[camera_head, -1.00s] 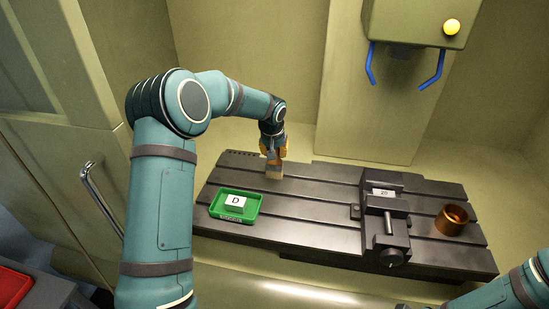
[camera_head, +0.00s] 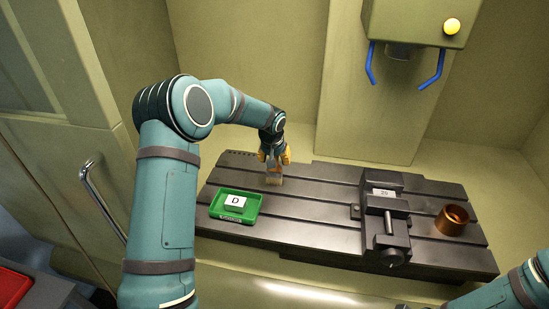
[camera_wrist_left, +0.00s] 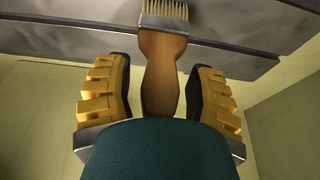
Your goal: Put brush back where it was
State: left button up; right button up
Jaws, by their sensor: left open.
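The brush (camera_head: 274,179) is at the far left of the dark slotted machine table (camera_head: 300,225), with its bristles toward the table. My left gripper (camera_head: 274,157) is over its handle. In the left wrist view the brush's wooden handle (camera_wrist_left: 160,75) lies between the two yellow ribbed fingers (camera_wrist_left: 159,98), with a visible gap on each side. The gripper is open around the handle. My right gripper is out of view; only part of my right arm shows at the lower right.
A green tray (camera_head: 222,216) with a block marked D (camera_head: 235,201) sits just in front of the brush. A vise (camera_head: 384,220) with a label and a copper ring (camera_head: 451,220) stand to the right. A spindle head with blue handles (camera_head: 433,70) hangs above.

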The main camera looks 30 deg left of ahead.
pick_arm(q)
jog(key=shift+r, duration=0.2)
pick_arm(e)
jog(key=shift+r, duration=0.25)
pick_arm(q)
jog(key=v, duration=1.2)
jog(key=shift+f, duration=0.1)
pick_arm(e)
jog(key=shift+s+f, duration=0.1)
